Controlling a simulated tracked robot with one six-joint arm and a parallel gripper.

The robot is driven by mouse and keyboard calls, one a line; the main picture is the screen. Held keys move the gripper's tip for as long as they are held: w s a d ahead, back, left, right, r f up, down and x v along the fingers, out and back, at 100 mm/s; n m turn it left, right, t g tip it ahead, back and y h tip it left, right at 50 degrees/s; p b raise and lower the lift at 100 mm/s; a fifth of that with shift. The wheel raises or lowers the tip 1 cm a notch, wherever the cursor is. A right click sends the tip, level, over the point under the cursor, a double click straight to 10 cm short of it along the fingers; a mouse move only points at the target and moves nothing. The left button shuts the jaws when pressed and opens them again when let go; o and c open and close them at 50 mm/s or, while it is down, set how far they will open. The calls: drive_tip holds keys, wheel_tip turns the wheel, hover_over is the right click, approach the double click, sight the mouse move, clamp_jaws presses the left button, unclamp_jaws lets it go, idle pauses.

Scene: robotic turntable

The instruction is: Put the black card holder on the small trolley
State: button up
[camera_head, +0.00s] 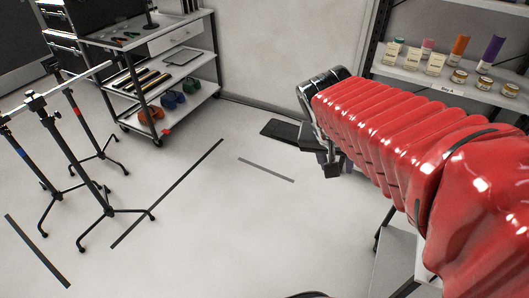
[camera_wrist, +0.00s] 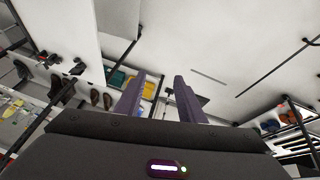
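My gripper (camera_head: 331,163) hangs at the end of my red-sleeved arm, right of centre in the head view, above the floor. In the wrist view its two dark purple fingers (camera_wrist: 160,98) stand apart, with no object visible held between them. A wheeled trolley (camera_head: 152,94) with several shelves stands at the upper left, well away from my gripper; part of it seems to show at the right edge of the wrist view (camera_wrist: 290,125). I cannot pick out the black card holder for sure. A flat black thing (camera_head: 278,130) lies low behind my gripper, partly hidden by it.
Black stands (camera_head: 105,208) with spread legs occupy the left floor. A wall shelf (camera_head: 440,86) with bottles and jars is at the upper right. Dark strips (camera_head: 170,190) mark the floor. The middle floor is clear. Shoes (camera_wrist: 98,98) lie on shelving at left in the wrist view.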

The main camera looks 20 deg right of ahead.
drive_tip(key=s+a+n+t+y, duration=0.1)
drive_tip(key=s+a+n+y, duration=0.1)
drive_tip(key=a, duration=0.5)
drive_tip(key=s+a+n+t+y, duration=0.1)
drive_tip(key=s+a+n+y, duration=0.1)
drive_tip(key=s+a+n, duration=0.2)
drive_tip(key=a+n, duration=0.1)
drive_tip(key=a, duration=0.2)
drive_tip(key=shift+s+a+r+t, duration=0.35)
drive_tip(key=shift+a+t, duration=0.05)
drive_tip(key=shift+c, duration=0.6)
